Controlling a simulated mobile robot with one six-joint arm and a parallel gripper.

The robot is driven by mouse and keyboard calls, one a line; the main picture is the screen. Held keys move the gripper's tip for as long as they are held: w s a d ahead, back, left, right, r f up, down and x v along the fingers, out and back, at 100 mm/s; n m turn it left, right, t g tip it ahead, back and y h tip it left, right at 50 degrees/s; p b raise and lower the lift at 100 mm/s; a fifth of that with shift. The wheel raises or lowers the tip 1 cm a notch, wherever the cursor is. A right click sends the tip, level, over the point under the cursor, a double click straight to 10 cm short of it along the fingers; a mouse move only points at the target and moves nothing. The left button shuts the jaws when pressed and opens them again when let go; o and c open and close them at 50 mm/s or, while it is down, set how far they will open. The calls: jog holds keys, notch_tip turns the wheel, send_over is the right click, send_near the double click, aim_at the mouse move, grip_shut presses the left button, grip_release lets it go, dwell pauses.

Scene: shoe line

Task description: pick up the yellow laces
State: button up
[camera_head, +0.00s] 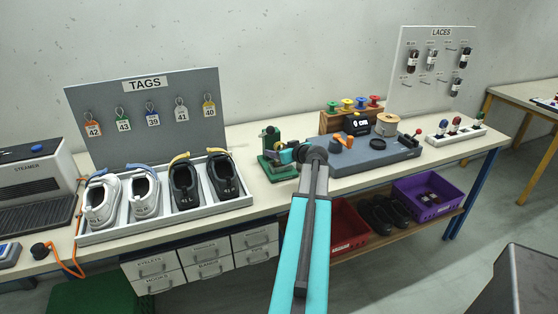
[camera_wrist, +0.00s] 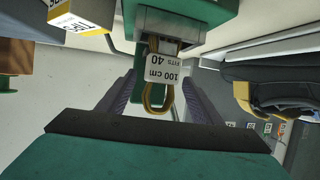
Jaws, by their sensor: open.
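The yellow laces (camera_wrist: 158,98) show in the wrist view as a looped bundle with a white tag (camera_wrist: 166,68) marked "100 cm 40". The bundle sits at a green block (camera_wrist: 185,22), and the tag covers part of it. My gripper (camera_wrist: 160,92) is open, with one dark finger on each side of the loop. I see no clear contact. In the head view my gripper (camera_head: 290,153) is beside the green device (camera_head: 271,140) on the bench. The laces cannot be made out there.
A grey tray (camera_head: 372,157) with a spool (camera_head: 387,124) lies right of my gripper. A white shoe tray (camera_head: 165,221) with white and black shoes stands left, before the TAGS board (camera_head: 145,110). The LACES board (camera_head: 428,75) stands at the back right. Drawers (camera_head: 206,250) hang below.

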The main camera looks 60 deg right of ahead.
aim_at(279, 143)
jog(key=shift+c, duration=0.4)
jog(key=c, duration=1.1)
jog(key=shift+r, duration=0.2)
jog(key=shift+r+b, duration=0.55)
jog(key=shift+r, duration=0.8)
jog(key=shift+s+r, duration=0.25)
jog(key=shift+s, duration=0.05)
jog(key=s+a+b, duration=0.2)
jog(key=s+a, duration=0.1)
jog(key=s, duration=0.4)
jog(key=s+a+r+b, duration=0.1)
jog(key=s+a, duration=0.2)
jog(key=s, duration=0.4)
jog(key=shift+s+r+b, duration=0.2)
jog(key=shift+r+b, duration=0.05)
jog(key=shift+b, duration=0.15)
